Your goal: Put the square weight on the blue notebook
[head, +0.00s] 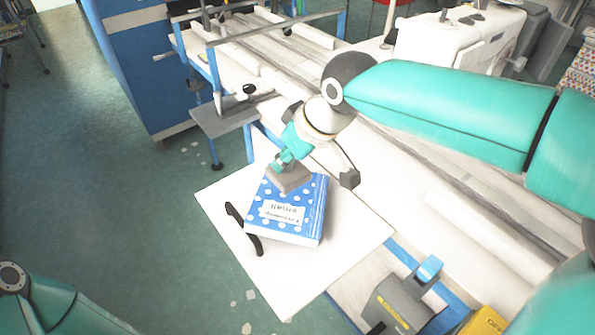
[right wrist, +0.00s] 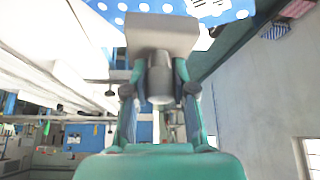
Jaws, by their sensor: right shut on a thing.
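The blue notebook (head: 312,215) with white dots and a white label lies on a white tabletop. The square weight (head: 289,178) is a grey-beige block over the notebook's upper left part. My right gripper (head: 284,160) is above it, shut on the weight. In the right wrist view, the fingers (right wrist: 160,85) are on either side of the weight's round grey knob, and the weight's square body (right wrist: 162,35) is close to the dotted notebook cover (right wrist: 215,8). I cannot tell whether the weight touches the cover or hovers just above it. My left gripper is out of view.
A black curved object (head: 244,230) lies just left of the notebook. The white tabletop (head: 285,280) is clear in front. A grey device (head: 397,303) and a yellow box (head: 485,322) are at the lower right. A blue cabinet (head: 135,65) stands behind.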

